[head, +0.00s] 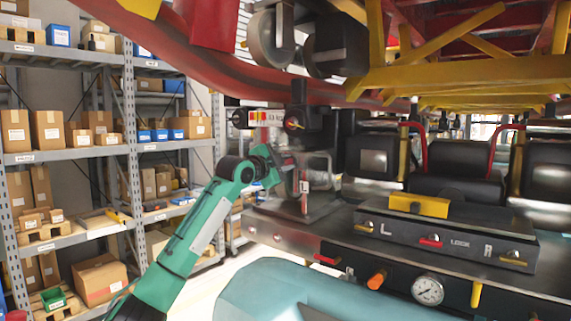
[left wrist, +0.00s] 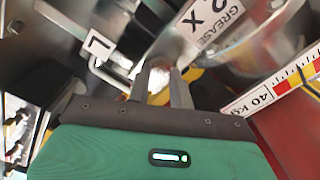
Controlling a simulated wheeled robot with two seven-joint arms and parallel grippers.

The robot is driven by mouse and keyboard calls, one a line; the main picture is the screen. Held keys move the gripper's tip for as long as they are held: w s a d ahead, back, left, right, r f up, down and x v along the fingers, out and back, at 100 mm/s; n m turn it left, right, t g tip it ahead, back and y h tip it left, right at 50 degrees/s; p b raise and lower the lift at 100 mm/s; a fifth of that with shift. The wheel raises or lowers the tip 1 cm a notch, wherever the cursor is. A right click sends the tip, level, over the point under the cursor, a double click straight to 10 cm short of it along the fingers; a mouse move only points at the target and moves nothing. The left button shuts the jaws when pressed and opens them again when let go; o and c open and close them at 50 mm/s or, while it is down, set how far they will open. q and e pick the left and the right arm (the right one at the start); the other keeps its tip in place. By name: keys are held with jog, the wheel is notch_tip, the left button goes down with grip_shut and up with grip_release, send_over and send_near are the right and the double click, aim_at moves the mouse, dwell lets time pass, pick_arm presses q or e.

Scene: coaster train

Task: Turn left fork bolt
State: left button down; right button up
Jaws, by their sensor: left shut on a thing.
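My left gripper (head: 287,166) reaches in from the left in the head view, at the metal fork bracket (head: 320,205) on the left end of the dark bench. In the left wrist view my left gripper (left wrist: 160,74) has its two grey fingers close together, shut on a small part between them. That part looks like the left fork bolt, but the fingers hide most of it. My right gripper is out of view.
The bench (head: 285,236) carries a panel (head: 450,236) marked L, LOOSE and R, with a yellow block (head: 419,204) on it. A dial gauge (head: 428,290) and orange knob (head: 377,279) are on its front. Red and yellow beams (head: 460,75) hang close above. Shelves (head: 75,155) stand left.

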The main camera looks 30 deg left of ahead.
pick_arm(q)
jog(key=c, duration=1.2)
grip_release()
jog(key=shift+c, duration=0.2)
jog(key=shift+s+f+b, duration=0.15)
jog(key=shift+s+b, duration=0.25)
jog(key=shift+s, duration=0.1)
jog(key=s+a+b, duration=0.1)
jog(key=s+b, duration=0.5)
jog(key=s, duration=0.7)
